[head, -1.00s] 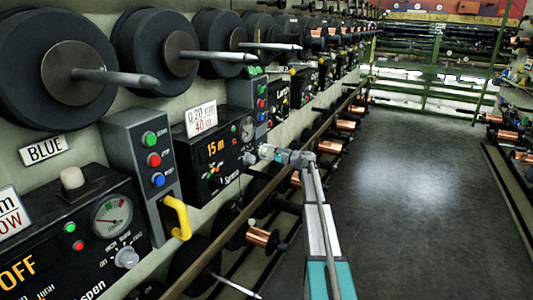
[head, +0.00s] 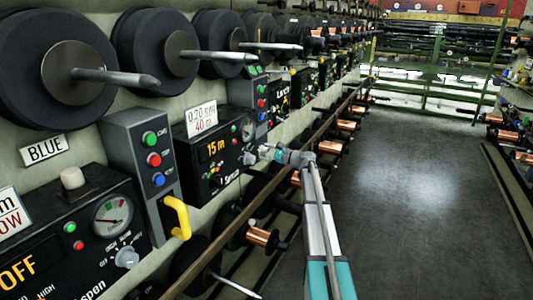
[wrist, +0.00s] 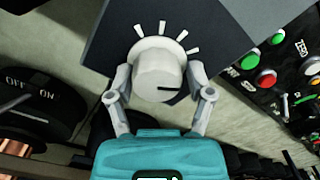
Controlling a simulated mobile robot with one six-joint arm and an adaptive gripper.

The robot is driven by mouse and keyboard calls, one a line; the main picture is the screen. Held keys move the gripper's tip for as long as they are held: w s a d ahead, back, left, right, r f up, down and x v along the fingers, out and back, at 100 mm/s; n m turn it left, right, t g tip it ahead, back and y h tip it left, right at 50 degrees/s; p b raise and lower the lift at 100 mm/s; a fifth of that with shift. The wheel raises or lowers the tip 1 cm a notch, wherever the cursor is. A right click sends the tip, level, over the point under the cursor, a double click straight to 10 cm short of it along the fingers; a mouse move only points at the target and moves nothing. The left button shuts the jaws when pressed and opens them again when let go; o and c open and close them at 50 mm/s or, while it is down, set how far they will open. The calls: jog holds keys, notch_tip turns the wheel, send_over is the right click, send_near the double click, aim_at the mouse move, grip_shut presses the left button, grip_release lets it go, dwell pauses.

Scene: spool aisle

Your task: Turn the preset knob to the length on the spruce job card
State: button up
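The preset knob (wrist: 158,75) is a cream round knob with a dark pointer line toward the right and white ticks above it, in the wrist view. My gripper (wrist: 160,82) has one finger on each side of the knob, both appearing to touch its sides. In the head view my gripper (head: 264,151) reaches a black unit (head: 215,165) whose orange display (head: 215,146) reads 15 m; the knob is hidden there by the gripper. A card (head: 202,120) above this unit reads 0.20 mm and 40 m in red. The unit's name is too small to read surely.
A grey button box (head: 142,165) and a yellow handle (head: 177,217) stand left of the unit. Another panel (head: 70,245) shows OFF. Black spools with protruding spindles (head: 115,77) line the wall above. A long rail (head: 270,185) runs below. The floor (head: 420,190) at right is clear.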

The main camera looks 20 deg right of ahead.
jog(key=shift+o, duration=1)
jog(key=shift+s, duration=0.1)
jog(key=v, duration=1.2)
